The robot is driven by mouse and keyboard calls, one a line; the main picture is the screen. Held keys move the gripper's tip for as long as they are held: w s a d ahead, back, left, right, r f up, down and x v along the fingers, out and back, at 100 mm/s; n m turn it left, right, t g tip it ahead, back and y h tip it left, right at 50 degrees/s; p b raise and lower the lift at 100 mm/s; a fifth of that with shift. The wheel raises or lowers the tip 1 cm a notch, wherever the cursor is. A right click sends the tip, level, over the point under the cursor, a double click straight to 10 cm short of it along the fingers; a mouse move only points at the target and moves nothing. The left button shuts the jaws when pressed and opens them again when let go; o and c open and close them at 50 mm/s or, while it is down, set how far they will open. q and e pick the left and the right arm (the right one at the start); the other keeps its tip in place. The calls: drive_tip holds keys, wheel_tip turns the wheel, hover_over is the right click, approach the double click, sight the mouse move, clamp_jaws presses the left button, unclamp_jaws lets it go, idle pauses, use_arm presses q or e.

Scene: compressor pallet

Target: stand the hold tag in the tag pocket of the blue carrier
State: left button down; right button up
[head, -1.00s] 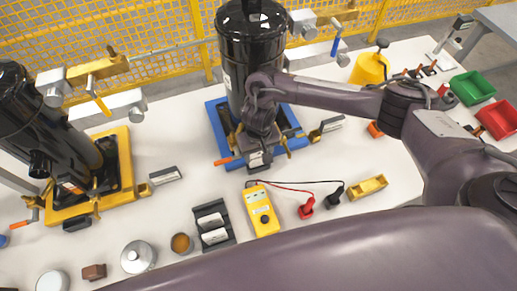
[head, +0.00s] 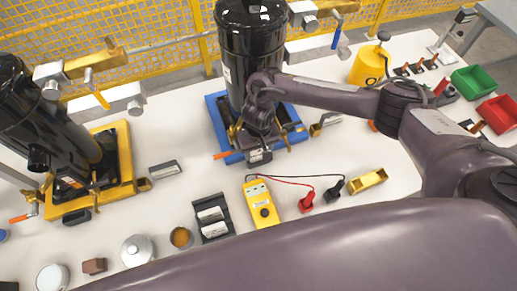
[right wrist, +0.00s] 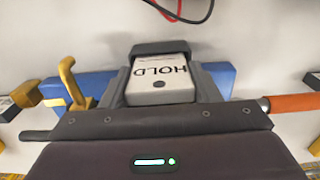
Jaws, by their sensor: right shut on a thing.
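The blue carrier (head: 217,115) stands on the table with a tall black compressor (head: 252,50) on it. My right gripper (head: 260,148) is low at the carrier's front edge. It is shut on the hold tag (right wrist: 160,80), a white plate whose "HOLD" lettering reads upside down in the right wrist view. A dark grey block (right wrist: 165,47) lies across the tag's far end; I cannot tell whether it is part of the tag or the pocket. The tag pocket cannot be clearly made out behind the gripper. My left gripper is not in view.
A yellow carrier (head: 125,165) with another black compressor stands at the left. A dark rack (head: 222,234) with white-faced pieces and a yellow meter (head: 261,203) with leads lie in front. An orange handle (right wrist: 290,103) sticks out beside the gripper. Green (head: 472,82) and red (head: 498,113) bins stand right.

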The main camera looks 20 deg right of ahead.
drive_tip(key=shift+f, duration=0.55)
drive_tip(key=o, duration=1)
drive_tip(key=shift+o, duration=0.2)
drive_tip(key=shift+a, duration=0.1)
drive_tip(key=c, duration=0.3)
drive_tip(key=shift+r, duration=0.1)
drive_tip(key=shift+c, duration=0.2)
drive_tip(key=shift+r+p, duration=3.5)
drive_tip(key=shift+p, duration=0.75)
drive_tip(key=shift+s+f, duration=0.1)
drive_tip(key=shift+f, duration=0.05)
